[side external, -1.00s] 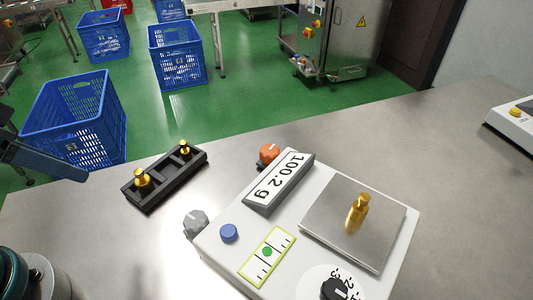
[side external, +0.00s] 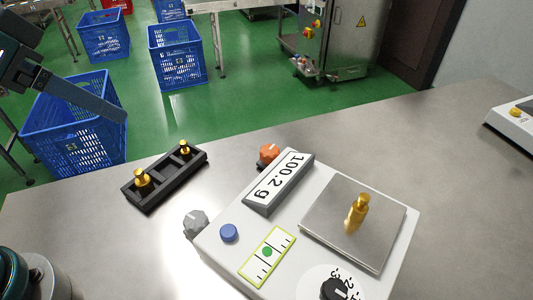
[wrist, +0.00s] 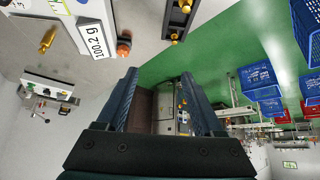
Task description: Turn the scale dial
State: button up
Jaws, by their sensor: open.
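The white scale (side external: 215,255) stands on the grey table. Its black dial (side external: 337,290) sits at the near right corner, beside printed numbers, partly cut off by the picture's bottom edge. The display (side external: 280,185) reads 100.2 g. A brass weight (side external: 358,212) stands on the metal pan (side external: 325,235). My gripper (wrist: 158,75) is open and empty in the wrist view, well away from the scale. In the side view, only part of it (side external: 85,98) shows at the upper left, above the table.
A black rack (side external: 160,190) with two brass weights (side external: 142,178) lies left of the scale. An orange knob (side external: 268,153), a grey knob (side external: 195,222) and a blue button (side external: 229,232) are on or at the scale. Another white device (side external: 515,120) stands far right. Blue crates (side external: 115,85) stand on the floor.

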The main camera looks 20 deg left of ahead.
jog(key=w+d+r+m+h, duration=0.1)
jog(key=w+d+m+h, duration=0.3)
jog(key=d, duration=0.6)
jog(key=m+g+y, duration=0.1)
jog(key=m+g, duration=0.4)
jog(key=m, duration=0.1)
send_over(335, 290)
jog(key=s+a, duration=0.1)
jog(key=a, duration=0.1)
notch_tip(335, 290, down, 12)
jog(key=shift+a+r, duration=0.1)
jog(key=shift+s+f, duration=0.2)
jog(key=shift+f, duration=0.05)
jog(key=shift+x, duration=2.3)
jog(key=shift+w+r, duration=0.1)
jog(key=shift+w, duration=0.05)
jog(key=shift+t, duration=0.3)
grip_shut()
